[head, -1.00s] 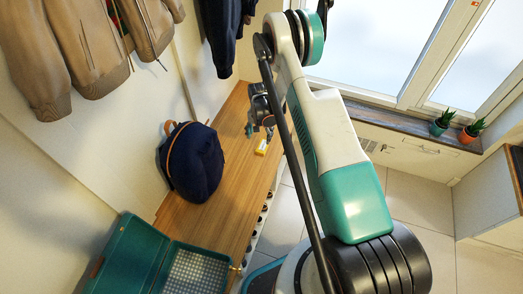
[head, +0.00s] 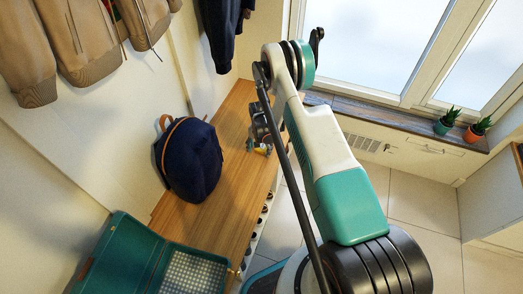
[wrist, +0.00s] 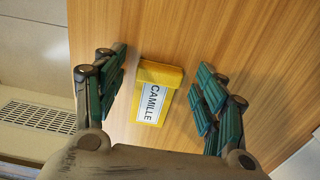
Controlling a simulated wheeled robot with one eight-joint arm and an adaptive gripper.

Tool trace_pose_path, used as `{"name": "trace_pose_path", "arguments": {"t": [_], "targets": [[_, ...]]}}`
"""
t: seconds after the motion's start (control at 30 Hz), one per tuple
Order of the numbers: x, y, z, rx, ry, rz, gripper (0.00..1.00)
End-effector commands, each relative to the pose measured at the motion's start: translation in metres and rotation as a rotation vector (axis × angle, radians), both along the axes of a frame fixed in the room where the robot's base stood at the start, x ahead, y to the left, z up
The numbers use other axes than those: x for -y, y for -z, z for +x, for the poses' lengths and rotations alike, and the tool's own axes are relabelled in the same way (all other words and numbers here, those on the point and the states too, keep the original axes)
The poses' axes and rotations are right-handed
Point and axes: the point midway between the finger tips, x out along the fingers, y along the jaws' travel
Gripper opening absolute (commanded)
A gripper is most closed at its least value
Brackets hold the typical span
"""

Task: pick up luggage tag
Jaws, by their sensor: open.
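The luggage tag (wrist: 156,93) is yellow with a white label reading "CAMILLE". It lies on the wooden bench top (wrist: 250,30). In the wrist view it sits between the two green-padded fingers of my gripper (wrist: 160,90), which is open, with space on both sides of the tag. In the head view my gripper (head: 260,138) is low over the bench, and a bit of the yellow tag (head: 263,150) shows just below it, partly covered.
A dark blue backpack (head: 190,160) stands on the bench left of my gripper. An open green case (head: 125,255) lies at the near end. Jackets (head: 85,40) hang on the wall above. Two potted plants (head: 446,125) stand on the windowsill at right.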

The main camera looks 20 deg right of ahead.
Motion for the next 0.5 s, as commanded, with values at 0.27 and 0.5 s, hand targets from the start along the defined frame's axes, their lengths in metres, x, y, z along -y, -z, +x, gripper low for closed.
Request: {"name": "trace_pose_path", "arguments": {"t": [0.27, 0.5], "targets": [[-0.0001, -0.0009, -0.0001, 0.000, 0.000, 0.000, 0.45], [0.0000, -0.0009, 0.0000, 0.000, 0.000, 0.000, 0.27]]}}
